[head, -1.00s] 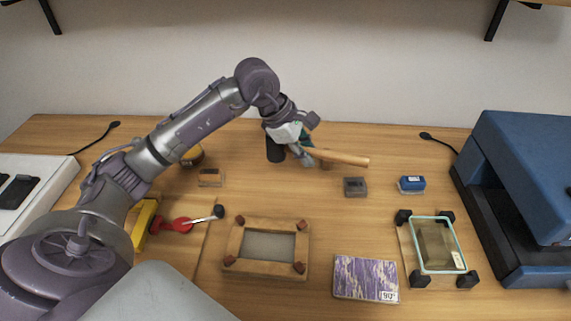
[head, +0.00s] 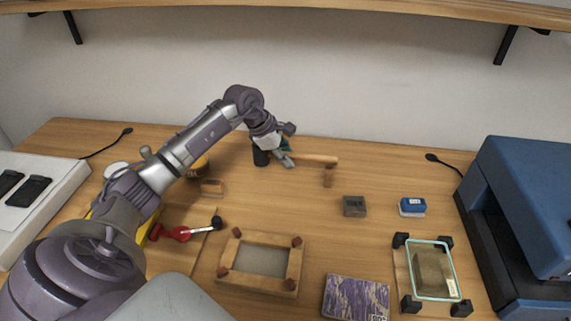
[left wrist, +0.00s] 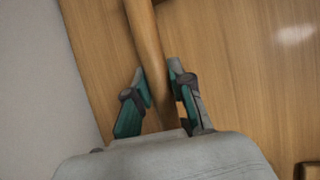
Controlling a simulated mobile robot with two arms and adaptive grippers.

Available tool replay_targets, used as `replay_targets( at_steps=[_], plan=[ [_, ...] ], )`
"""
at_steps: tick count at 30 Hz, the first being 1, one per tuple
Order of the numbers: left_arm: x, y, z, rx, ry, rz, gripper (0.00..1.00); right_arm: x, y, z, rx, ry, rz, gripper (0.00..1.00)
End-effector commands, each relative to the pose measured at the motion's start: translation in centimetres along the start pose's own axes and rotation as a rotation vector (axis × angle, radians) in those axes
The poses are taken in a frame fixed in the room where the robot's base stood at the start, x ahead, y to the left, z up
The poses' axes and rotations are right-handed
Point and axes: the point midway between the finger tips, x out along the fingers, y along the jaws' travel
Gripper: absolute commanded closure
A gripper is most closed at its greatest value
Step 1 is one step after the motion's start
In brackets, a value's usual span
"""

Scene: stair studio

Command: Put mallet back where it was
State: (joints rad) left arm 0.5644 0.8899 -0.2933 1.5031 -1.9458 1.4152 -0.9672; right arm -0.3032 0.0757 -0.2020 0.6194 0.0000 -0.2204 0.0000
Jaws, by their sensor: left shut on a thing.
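The mallet has a pale wooden handle (head: 315,159) and what looks like its black head (head: 261,153), at the back middle of the table in the head view. My left gripper (head: 287,155) is shut on the handle, close to the head. The handle points right, roughly level, and its height above the table is hard to tell. In the left wrist view the handle (left wrist: 146,45) runs up between the fingers (left wrist: 157,90); the head is hidden there. A small brown wooden upright (head: 328,177) stands just below the handle's free end. My right gripper is out of view.
A grey block (head: 354,206), a blue-and-white box (head: 412,207) and a wooden frame (head: 235,278) are in front. A glass-topped piece (head: 455,262) and a big blue machine (head: 525,180) stand right. The table between the upright and the machine's cable is clear.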

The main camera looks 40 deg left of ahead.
Motion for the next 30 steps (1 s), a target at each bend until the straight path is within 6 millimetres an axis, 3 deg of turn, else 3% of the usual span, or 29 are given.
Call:
replay_targets(
  at_steps=[5, 13, 23, 24, 28, 30],
  plan=[
    [0.6, 0.3, -0.6, 0.0, -0.002, -0.001, 1.0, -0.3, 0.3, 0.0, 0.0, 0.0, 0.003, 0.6],
    [3.5, -0.5, -2.1, -0.001, -0.001, 0.0, 1.0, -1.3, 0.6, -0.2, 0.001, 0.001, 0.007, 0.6],
    [4.0, -0.6, -2.3, 0.002, 0.0, 0.002, 1.0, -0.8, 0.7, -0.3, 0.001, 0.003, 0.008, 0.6],
    [4.0, -0.7, -2.4, 0.001, 0.001, 0.0, 0.77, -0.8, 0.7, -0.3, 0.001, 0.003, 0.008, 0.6],
    [4.0, -0.6, -2.3, 0.001, 0.001, 0.0, 0.55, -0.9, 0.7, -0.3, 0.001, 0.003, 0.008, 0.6],
    [4.0, -0.7, -2.3, 0.001, 0.001, -0.001, 0.53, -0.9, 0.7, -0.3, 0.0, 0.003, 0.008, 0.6]
  ],
)
